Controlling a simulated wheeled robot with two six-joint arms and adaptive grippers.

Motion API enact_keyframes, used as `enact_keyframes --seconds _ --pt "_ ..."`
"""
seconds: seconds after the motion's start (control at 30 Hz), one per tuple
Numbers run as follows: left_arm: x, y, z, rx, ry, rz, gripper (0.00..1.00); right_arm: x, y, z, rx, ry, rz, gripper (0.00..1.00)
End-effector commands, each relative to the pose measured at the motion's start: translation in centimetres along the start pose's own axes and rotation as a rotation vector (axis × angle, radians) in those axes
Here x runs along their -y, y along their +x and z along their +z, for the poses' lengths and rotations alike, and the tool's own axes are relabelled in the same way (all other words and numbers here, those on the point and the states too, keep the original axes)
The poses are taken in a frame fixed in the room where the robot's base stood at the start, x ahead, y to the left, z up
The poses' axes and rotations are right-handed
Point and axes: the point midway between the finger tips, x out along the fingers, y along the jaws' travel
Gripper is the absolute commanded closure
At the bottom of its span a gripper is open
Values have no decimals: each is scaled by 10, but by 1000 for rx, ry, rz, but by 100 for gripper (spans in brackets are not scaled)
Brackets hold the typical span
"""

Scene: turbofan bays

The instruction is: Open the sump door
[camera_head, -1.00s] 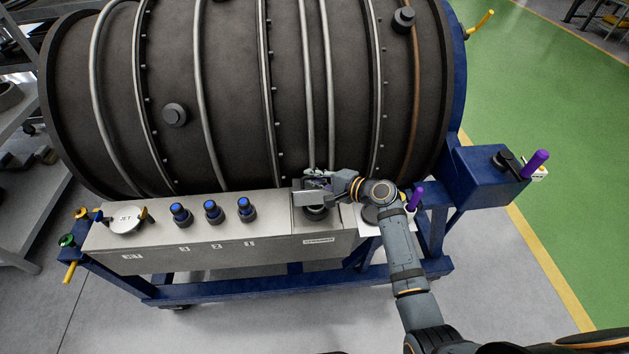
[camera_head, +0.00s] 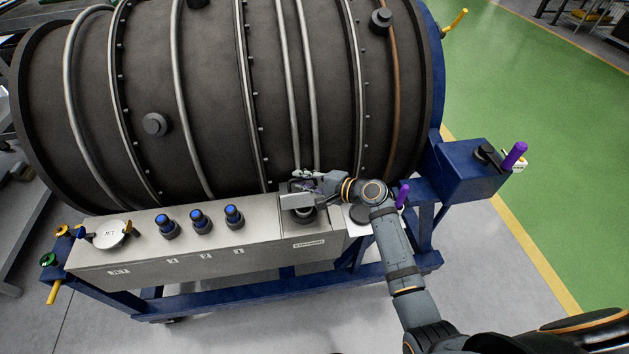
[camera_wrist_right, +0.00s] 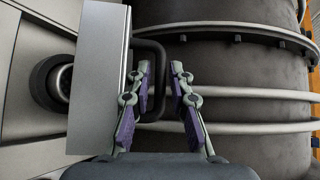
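The sump door (camera_head: 297,202) is a small light-grey metal panel at the right end of the console. It stands tilted out from the console, with a dark round fitting (camera_head: 303,216) showing below it. In the right wrist view the door (camera_wrist_right: 98,80) is at the left, with the round fitting (camera_wrist_right: 58,83) behind it. A black bar handle (camera_wrist_right: 160,65) sticks out from the door's face. My right gripper (camera_head: 306,181) is at the door. Its purple-padded fingers (camera_wrist_right: 162,78) are drawn in around the handle bar; exact contact is hard to see. My left gripper is out of view.
The grey console (camera_head: 205,259) carries several blue-topped knobs and a round JET cap (camera_head: 112,235). The large dark engine casing (camera_head: 215,100) stands right behind it on a blue frame (camera_head: 468,172) with purple and yellow posts. Green floor (camera_head: 540,110) at the right is open.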

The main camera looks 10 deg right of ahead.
Motion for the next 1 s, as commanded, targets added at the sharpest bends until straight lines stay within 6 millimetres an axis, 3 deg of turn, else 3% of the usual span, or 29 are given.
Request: enact_keyframes --seconds 0.3,0.4,0.6,0.83,0.93,1.0 --pt "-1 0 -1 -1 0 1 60 -1 -77 -1 -2 -6 5 80" --pt "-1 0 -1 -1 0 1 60 -1 -94 0 -1 -5 3 80" --pt "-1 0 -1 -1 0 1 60 1 -108 0 1 -2 -1 80" --pt "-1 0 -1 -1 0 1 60 1 -108 1 1 0 -2 80" --pt "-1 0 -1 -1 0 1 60 -4 -108 2 -2 -22 13 92" --pt "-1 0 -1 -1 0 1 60 -21 -109 8 -11 -103 68 100"
